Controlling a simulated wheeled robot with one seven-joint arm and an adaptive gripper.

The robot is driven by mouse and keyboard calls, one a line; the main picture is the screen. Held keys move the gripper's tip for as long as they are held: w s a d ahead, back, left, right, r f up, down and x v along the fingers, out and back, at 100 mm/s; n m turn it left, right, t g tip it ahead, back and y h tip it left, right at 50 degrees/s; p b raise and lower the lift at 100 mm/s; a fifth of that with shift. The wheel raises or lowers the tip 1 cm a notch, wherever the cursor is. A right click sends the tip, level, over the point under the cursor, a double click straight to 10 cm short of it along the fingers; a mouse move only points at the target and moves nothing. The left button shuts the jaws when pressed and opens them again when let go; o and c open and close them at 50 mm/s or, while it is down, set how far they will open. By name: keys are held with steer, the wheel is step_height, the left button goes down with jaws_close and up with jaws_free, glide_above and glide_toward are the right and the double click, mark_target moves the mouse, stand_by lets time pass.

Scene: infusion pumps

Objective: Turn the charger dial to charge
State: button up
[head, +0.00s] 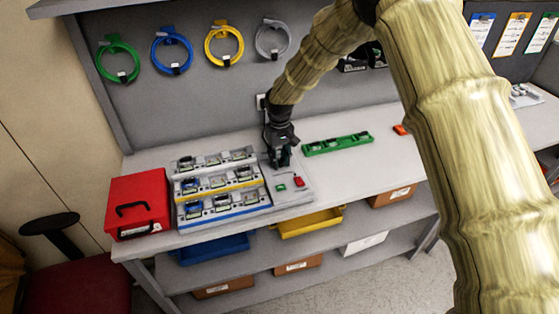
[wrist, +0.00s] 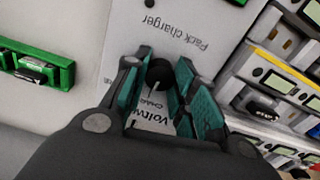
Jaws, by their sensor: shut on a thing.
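The pack charger panel (head: 300,186) is a light grey plate on the bench. It shows upside down in the wrist view (wrist: 215,25), with the printed words "Pack charger" and part of a "Voltw..." label. The small black round dial (wrist: 159,74) sits between the teal pads of my gripper (wrist: 164,66), which is shut on it. A short pale line shows on the dial's edge; the exact setting is hard to read. In the head view my gripper (head: 281,158) points down at the panel's back part and hides the dial.
Beside the panel stand racks of small devices (head: 217,187) and a red case (head: 138,204). A green strip (head: 338,144) lies behind to the right. The panel's front has a green button (head: 281,187) and a red one (head: 299,181). Coiled cables hang on the wall.

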mark_target(280, 161)
steer(key=shift+n, duration=0.5)
steer(key=o, duration=1)
steer(key=shift+d, duration=0.1)
steer(key=shift+o, duration=0.2)
step_height(280, 161, up, 12)
steer(key=shift+s, duration=0.1)
